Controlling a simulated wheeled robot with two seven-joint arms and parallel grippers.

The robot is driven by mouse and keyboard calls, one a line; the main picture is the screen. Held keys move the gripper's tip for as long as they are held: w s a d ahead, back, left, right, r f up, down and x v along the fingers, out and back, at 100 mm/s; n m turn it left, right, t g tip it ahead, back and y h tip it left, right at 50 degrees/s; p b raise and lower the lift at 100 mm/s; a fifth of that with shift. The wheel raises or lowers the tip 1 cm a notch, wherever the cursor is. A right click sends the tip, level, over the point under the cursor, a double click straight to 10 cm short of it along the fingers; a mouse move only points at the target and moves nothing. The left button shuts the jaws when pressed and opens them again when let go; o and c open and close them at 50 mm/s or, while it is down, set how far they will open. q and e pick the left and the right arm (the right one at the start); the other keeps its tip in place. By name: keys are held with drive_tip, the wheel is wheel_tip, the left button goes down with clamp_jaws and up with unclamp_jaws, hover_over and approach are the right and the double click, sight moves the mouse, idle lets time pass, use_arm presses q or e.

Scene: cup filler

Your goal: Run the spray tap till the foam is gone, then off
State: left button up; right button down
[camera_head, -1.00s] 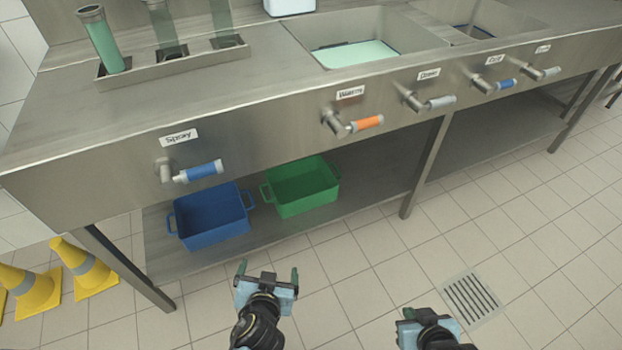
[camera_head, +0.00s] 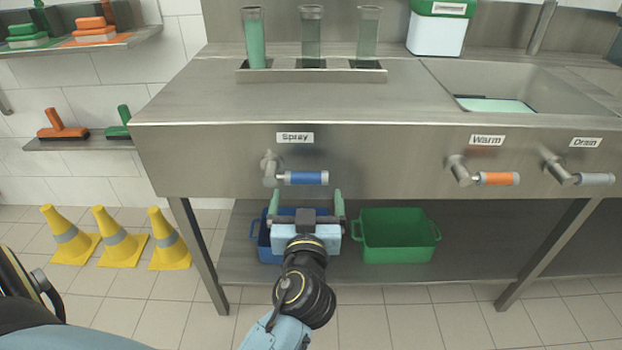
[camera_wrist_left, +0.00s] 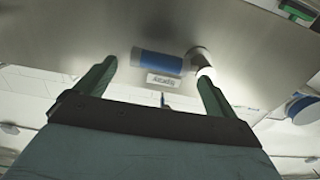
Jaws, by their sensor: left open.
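The spray tap handle (camera_head: 305,178), a blue lever with grey ends, lies sideways on the front panel under the "Spray" label (camera_head: 295,137). My left gripper (camera_head: 306,198) is open and empty just below and in front of the handle, fingers pointing at the panel. In the left wrist view the blue handle (camera_wrist_left: 157,64) shows beyond and between the open fingers (camera_wrist_left: 155,80), apart from them. Three clear tubes stand in a rack; the left tube (camera_head: 254,40) holds pale green, the other two look empty or darker. My right gripper is out of view.
The "Warm" tap (camera_head: 496,179) with an orange handle and the "Drain" tap (camera_head: 595,179) are farther right. A sink (camera_head: 545,85) holds pale green liquid. A blue crate (camera_head: 263,240) and a green crate (camera_head: 398,240) sit on the lower shelf. Yellow cones (camera_head: 118,238) stand left.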

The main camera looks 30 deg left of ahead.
sight(307, 181)
use_arm(q)
drive_tip(key=shift+x, duration=3.1)
drive_tip(key=shift+c, duration=0.3)
drive_tip(key=c, duration=1.3)
drive_tip(key=shift+f, duration=0.1)
